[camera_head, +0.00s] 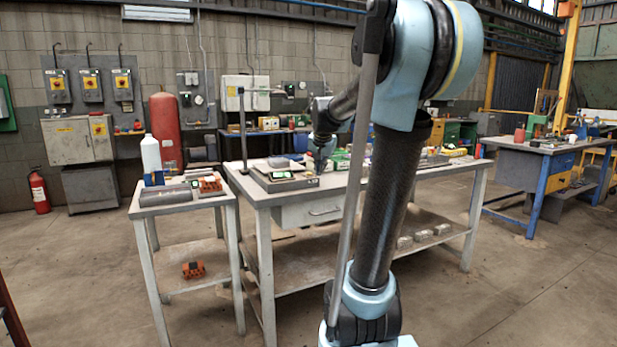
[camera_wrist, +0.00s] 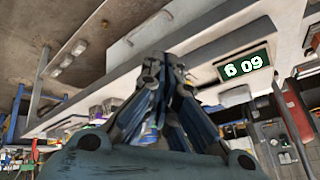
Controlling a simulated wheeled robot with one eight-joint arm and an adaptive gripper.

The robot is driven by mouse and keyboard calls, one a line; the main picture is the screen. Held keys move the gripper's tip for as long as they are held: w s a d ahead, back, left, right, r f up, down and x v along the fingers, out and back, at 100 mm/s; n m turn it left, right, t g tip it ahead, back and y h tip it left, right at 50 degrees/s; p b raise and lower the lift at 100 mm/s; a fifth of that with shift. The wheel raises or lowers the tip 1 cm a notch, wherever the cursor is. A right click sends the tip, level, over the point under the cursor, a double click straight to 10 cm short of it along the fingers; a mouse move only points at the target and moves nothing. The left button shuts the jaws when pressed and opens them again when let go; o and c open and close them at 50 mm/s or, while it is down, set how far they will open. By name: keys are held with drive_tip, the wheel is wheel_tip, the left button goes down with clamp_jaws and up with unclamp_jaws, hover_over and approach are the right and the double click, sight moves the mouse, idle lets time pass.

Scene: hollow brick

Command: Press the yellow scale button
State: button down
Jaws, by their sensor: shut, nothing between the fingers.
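The scale (camera_head: 268,186) sits on the left end of the main workbench, with a small green-lit display (camera_head: 283,175) on its front edge. In the wrist view the display (camera_wrist: 243,66) shows white digits, tilted and hard to read. I cannot make out the yellow button in either view. My gripper (camera_head: 319,170) points down beside the scale's right end, close to the display side. In the wrist view my gripper (camera_wrist: 165,62) has its fingers together and holds nothing. I cannot tell whether the fingertips touch the scale.
The workbench (camera_head: 262,201) has a drawer (camera_head: 318,212) and a lower shelf with several grey blocks (camera_head: 423,236). A small side table (camera_head: 134,208) at left bears a metal cylinder (camera_head: 165,195), an orange brick (camera_head: 210,184) and a white bottle (camera_head: 151,156). A thin post (camera_head: 242,130) stands behind the scale.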

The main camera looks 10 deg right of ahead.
sight(309, 173)
drive_tip(key=w+r+m+t, duration=0.1)
drive_tip(key=w+r, duration=0.1)
drive_tip(key=w, duration=0.8)
drive_tip(key=w+r+m+t, duration=0.1)
drive_tip(key=w+r+m, duration=0.1)
drive_tip(key=w, duration=0.8)
drive_tip(key=shift+w+r, duration=0.25)
drive_tip(key=shift+r, duration=0.55)
drive_tip(key=shift+f, duration=4.4)
drive_tip(key=shift+f, duration=0.2)
drive_tip(key=shift+f, duration=0.2)
drive_tip(key=shift+f, duration=0.3)
drive_tip(key=shift+r, duration=0.75)
